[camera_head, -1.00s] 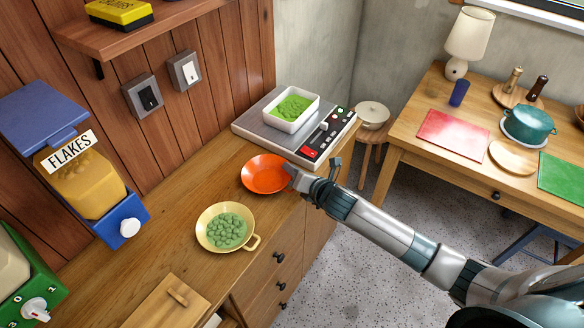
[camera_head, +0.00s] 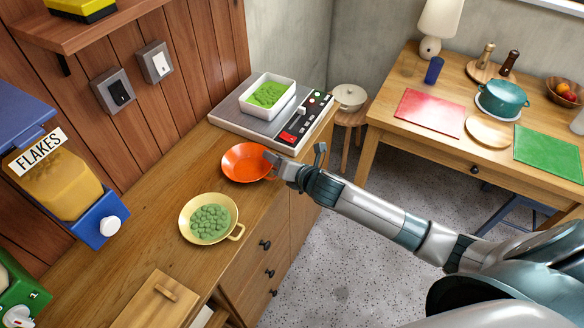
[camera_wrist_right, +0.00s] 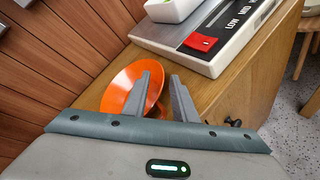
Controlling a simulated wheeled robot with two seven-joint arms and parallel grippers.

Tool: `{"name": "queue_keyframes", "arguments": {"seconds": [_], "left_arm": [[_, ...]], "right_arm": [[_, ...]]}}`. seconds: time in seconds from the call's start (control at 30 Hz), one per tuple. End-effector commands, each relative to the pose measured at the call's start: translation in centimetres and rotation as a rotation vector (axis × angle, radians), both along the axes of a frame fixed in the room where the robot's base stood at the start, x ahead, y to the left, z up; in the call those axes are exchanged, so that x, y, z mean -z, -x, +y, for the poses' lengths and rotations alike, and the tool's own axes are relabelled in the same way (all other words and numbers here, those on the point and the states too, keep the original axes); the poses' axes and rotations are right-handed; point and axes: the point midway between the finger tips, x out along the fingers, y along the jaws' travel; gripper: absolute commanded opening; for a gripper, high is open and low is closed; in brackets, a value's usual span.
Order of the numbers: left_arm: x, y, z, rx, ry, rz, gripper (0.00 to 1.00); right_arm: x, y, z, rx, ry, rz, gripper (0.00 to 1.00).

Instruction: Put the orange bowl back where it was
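The orange bowl (camera_head: 240,163) sits upright on the wooden counter, between the grey scale-like appliance and the yellow bowl. My right gripper (camera_head: 295,160) is at the bowl's right side with its fingers spread apart. In the right wrist view the orange bowl (camera_wrist_right: 118,92) shows behind the left finger. That finger overlaps the bowl, and part of the bowl's right rim shows in the gap of the right gripper (camera_wrist_right: 160,80). The other finger is outside the bowl. I cannot tell whether a finger touches it. My left gripper is not in view.
A yellow bowl of green pieces (camera_head: 187,230) stands nearer on the counter (camera_head: 150,200). The appliance (camera_head: 240,118) with a white dish (camera_head: 245,92) is behind. A flakes dispenser (camera_head: 95,218) stands left. A table (camera_head: 400,125) with red and green mats is right, across open floor.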

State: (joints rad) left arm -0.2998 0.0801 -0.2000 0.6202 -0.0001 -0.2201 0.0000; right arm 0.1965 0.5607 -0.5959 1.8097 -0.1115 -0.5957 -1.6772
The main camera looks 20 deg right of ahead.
Motion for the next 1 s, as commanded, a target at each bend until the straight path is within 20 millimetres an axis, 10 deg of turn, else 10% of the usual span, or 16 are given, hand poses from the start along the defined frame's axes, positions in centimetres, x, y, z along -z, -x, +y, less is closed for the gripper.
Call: {"name": "queue_keyframes", "arguments": {"seconds": [0.5, 1.0], "left_arm": [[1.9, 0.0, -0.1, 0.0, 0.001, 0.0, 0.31], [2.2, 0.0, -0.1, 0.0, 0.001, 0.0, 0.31]], "right_arm": [[-2.8, 7.3, -1.8, 0.0, 0.001, 0.0, 0.25], [-3.8, 8.9, -2.2, 0.001, -0.001, -0.001, 0.25]]}}
